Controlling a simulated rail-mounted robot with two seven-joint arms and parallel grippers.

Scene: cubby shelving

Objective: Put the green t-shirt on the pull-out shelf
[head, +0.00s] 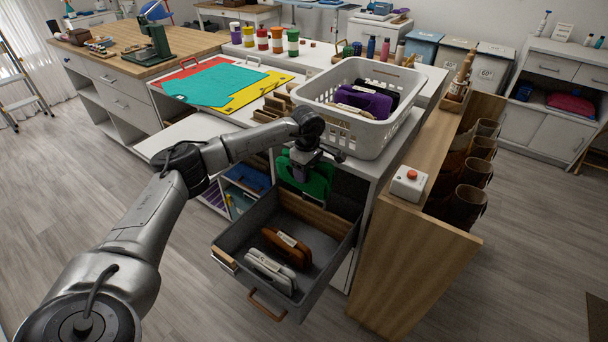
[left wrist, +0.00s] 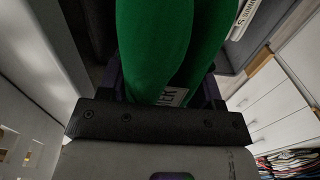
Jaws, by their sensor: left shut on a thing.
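The folded green t-shirt (head: 320,182) hangs from my left gripper (head: 299,172), above the back part of an open grey drawer (head: 335,250). In the left wrist view the green cloth (left wrist: 152,45) sits between the fingers (left wrist: 160,88), with a white label partly showing. My left gripper is shut on it. A pale flat board (head: 185,132) juts out below the cutting mats at the left; it looks like the pull-out shelf and its visible top is bare. My right gripper is not in view.
The drawer holds a brown folded garment (head: 286,246) and a grey-white one (head: 270,270), with free room behind them. A white basket (head: 365,135) with dark and purple garments stands on the counter above. A red-button box (head: 408,183) sits on the wooden ledge at right.

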